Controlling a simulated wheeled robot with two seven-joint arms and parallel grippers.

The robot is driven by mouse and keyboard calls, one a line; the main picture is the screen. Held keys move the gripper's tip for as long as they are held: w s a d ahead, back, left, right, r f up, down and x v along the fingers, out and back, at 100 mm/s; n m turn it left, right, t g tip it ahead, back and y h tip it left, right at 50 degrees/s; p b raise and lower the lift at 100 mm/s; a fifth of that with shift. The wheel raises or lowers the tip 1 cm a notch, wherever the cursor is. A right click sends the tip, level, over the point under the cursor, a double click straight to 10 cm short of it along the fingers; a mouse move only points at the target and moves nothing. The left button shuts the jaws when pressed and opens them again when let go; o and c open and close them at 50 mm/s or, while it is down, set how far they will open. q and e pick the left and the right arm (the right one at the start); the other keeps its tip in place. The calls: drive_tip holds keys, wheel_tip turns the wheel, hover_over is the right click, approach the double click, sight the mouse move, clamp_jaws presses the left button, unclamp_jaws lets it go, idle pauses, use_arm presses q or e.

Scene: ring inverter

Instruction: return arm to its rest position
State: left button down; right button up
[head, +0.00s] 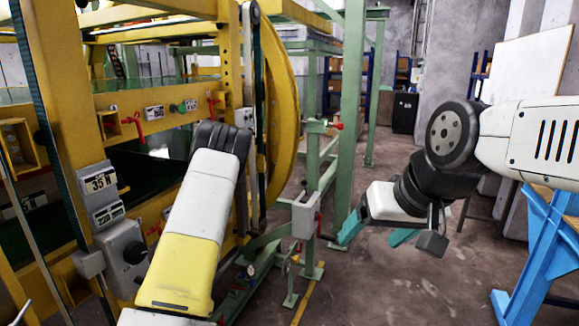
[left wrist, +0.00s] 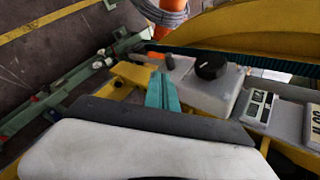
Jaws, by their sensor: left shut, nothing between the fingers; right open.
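My right arm comes in from the right in the head view, and its gripper (head: 372,238) hangs over the floor with its two teal fingers apart and nothing between them. My left arm rises from the bottom, white and yellow, in front of the yellow machine. Its gripper is hidden in the head view. In the left wrist view the left gripper (left wrist: 163,92) has its teal fingers together, with nothing between them. They appear beside the grey control box (left wrist: 195,88) with a black knob; I cannot tell whether they touch it.
The yellow ring machine (head: 282,110) stands close on the left, with the knob box (head: 125,255) and number displays (head: 101,182) on its post. A green frame post (head: 352,110) stands behind the middle. A blue trestle (head: 530,260) is at the right. Floor is clear below the right gripper.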

use_arm(q)
drive_tip(key=s+d+r+m+t+h, duration=0.2)
drive_tip(key=s+d+r+t+h, duration=0.15)
drive_tip(key=s+d+r, duration=0.35)
drive_tip(key=s+d+r+m+t+h, duration=0.2)
drive_tip(key=s+d+r+t+h, duration=0.15)
drive_tip(key=s+r, duration=0.4)
drive_tip(key=s+d+r+m+t, duration=0.1)
drive_tip(key=s+d+r+t, duration=0.1)
drive_tip(key=s, duration=0.4)
drive_tip(key=s+d+r+m+t+h, duration=0.1)
drive_tip(key=s+d+r+m+t, duration=0.1)
drive_tip(key=s+d+r+t, duration=0.1)
drive_tip(key=s+d+t, duration=0.1)
drive_tip(key=s+d, duration=0.1)
drive_tip(key=s, duration=0.1)
drive_tip(key=shift+r+h, duration=0.2)
drive_tip(key=shift+h, duration=0.1)
